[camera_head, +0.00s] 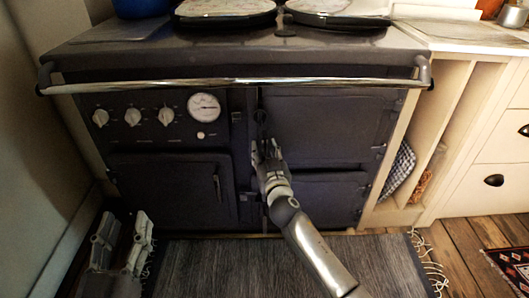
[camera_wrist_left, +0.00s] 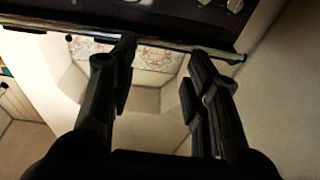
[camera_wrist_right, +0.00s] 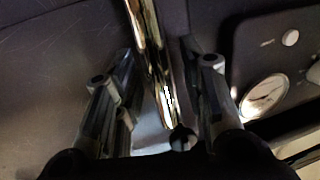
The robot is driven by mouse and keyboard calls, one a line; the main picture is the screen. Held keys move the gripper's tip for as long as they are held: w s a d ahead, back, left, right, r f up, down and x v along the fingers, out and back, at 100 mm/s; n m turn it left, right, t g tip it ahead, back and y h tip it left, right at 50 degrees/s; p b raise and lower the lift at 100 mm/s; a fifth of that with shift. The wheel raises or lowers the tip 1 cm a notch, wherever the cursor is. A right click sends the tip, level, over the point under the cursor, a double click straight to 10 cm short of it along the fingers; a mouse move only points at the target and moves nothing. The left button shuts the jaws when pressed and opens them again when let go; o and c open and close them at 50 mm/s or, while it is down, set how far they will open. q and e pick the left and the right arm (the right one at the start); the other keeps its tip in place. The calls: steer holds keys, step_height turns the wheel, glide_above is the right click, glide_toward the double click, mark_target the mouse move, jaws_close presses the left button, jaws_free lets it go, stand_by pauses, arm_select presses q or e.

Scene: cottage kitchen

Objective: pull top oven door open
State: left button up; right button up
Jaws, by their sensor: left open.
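The dark top oven door (camera_head: 325,128) is at the upper right of the range and looks closed. My right gripper (camera_head: 262,150) is at its left edge, in front of the range. In the right wrist view, a shiny metal bar, apparently the door's handle (camera_wrist_right: 150,50), runs between the fingers of my right gripper (camera_wrist_right: 160,95). The fingers are apart, with gaps beside the bar. In the head view my right gripper largely hides the handle. My left gripper (camera_head: 122,242) is open and empty, low at the left; its fingers are spread in the left wrist view (camera_wrist_left: 158,85).
A chrome rail (camera_head: 240,83) crosses the range front above the doors. Knobs and a round gauge (camera_head: 204,107) are left of the top door, above another door (camera_head: 170,190). A lower right door (camera_head: 320,198) is below. A grey rug (camera_head: 235,265) covers the floor.

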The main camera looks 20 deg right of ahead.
steer(key=shift+c, duration=0.2)
jaws_close()
